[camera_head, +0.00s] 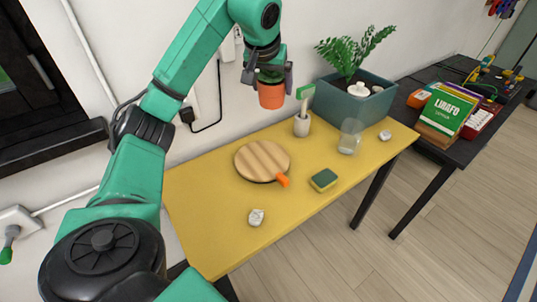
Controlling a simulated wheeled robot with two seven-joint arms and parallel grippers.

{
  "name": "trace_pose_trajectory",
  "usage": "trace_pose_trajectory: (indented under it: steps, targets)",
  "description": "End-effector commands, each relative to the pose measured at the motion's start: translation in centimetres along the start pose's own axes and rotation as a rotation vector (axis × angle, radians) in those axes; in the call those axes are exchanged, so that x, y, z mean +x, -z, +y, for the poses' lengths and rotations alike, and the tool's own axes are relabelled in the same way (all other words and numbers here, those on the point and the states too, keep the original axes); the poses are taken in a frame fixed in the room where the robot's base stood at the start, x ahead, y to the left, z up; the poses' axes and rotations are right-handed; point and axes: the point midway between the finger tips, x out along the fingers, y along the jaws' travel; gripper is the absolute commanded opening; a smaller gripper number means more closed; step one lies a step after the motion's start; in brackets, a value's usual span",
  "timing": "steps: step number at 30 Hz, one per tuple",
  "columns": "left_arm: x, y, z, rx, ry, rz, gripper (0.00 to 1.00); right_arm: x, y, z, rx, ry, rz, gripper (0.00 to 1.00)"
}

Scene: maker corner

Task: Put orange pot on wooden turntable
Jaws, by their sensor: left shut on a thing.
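The orange pot (271,96) is held in the air by my left gripper (267,76), which is shut on it near its top. The pot hangs roughly upright above the back part of the yellow table. The wooden turntable (262,157) is a round, striped board lying on the table, below the pot and slightly to its left in the picture. Its top is bare. An orange piece (283,180) sticks out at its front right edge. My right gripper is out of view.
On the yellow table (215,230) stand a brush in a holder (302,125), a clear glass (350,137), a sponge (323,180) and a crumpled whitish thing (256,217). A blue-green planter (350,100) stands at the back right. The front left of the table is mostly clear.

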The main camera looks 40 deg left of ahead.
Motion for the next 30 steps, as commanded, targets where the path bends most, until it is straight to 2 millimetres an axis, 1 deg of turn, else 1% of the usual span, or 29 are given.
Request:
trace_pose_trajectory:
  steps: [1, 3, 5, 6, 8, 12, 14, 18, 23, 27, 30]
  targets:
    - [1.6, -0.3, -1.3, -0.025, 0.011, 0.0, 0.15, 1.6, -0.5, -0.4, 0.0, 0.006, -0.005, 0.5]
    - [2.2, 0.0, -2.5, -0.044, 0.023, 0.001, 0.15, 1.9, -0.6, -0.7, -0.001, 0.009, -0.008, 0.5]
    - [2.7, -0.1, -3.0, -0.053, 0.03, 0.001, 0.15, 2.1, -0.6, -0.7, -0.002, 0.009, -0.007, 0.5]
    - [3.3, -0.4, -3.1, -0.054, 0.032, -0.001, 0.15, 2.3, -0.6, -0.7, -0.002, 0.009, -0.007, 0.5]
    - [4.6, -1.1, -3.1, -0.051, 0.033, -0.002, 0.15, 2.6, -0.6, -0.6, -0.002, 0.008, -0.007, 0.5]
    - [8.6, -3.6, -3.1, -0.05, 0.034, -0.004, 0.15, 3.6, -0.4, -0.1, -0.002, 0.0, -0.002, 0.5]
    - [10.4, -4.6, -3.1, -0.05, 0.034, -0.004, 0.15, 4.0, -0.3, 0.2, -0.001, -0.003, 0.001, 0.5]
    - [14.0, -6.7, -3.0, -0.05, 0.03, -0.003, 0.15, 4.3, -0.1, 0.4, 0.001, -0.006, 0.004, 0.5]
    - [16.4, -7.9, -3.0, -0.052, 0.028, 0.0, 0.15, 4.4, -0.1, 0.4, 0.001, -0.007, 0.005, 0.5]
    - [18.7, -9.3, -3.0, -0.052, 0.027, 0.0, 0.15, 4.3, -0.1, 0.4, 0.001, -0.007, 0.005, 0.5]
    - [19.4, -9.6, -3.0, -0.053, 0.028, 0.004, 0.15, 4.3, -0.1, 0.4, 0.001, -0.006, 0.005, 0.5]
